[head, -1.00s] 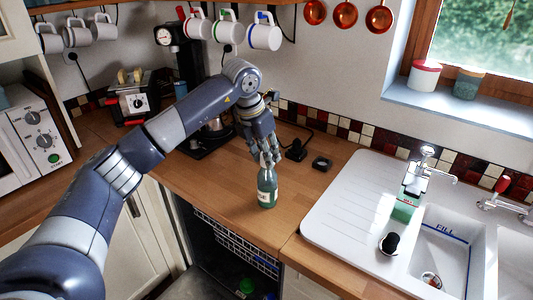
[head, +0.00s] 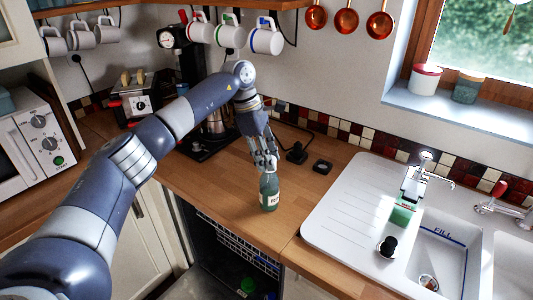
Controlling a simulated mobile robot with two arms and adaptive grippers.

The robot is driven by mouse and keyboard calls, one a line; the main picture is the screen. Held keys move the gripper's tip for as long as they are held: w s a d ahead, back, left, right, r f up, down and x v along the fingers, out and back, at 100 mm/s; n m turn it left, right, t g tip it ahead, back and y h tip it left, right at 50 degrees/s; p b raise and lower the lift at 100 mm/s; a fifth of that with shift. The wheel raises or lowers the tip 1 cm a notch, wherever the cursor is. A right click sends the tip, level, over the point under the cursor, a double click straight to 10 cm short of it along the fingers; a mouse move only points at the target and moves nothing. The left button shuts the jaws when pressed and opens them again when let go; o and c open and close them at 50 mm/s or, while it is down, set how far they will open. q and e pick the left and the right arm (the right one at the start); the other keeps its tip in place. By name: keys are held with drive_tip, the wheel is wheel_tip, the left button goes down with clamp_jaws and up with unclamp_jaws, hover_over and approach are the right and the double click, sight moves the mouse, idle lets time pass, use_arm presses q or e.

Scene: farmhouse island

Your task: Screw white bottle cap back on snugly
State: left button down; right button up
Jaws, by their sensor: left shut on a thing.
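A green glass bottle (head: 269,193) with a pale label stands upright on the wooden counter, near its front edge. My left gripper (head: 264,165) comes down from above and is shut at the top of the bottle. The fingers hide the bottle's mouth, so the white cap does not show clearly. I cannot tell whether the fingers hold the cap alone or the neck too. My right gripper is not in view.
The white sink (head: 345,215) with its drainboard lies to the right. A coffee machine (head: 190,80) and a toaster (head: 138,95) stand behind. Below the counter a dishwasher (head: 235,245) is open.

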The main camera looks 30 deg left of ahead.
use_arm(q)
drive_tip(key=shift+s+a+f, duration=0.15)
drive_tip(key=shift+f, duration=0.1)
drive_tip(key=c, duration=1.2)
unclamp_jaws()
drive_tip(key=shift+o, duration=0.5)
drive_tip(key=shift+a, duration=0.1)
drive_tip(key=shift+r, duration=0.1)
drive_tip(key=shift+r, duration=0.2)
drive_tip(key=v, duration=1.1)
drive_tip(key=shift+a+r, duration=0.2)
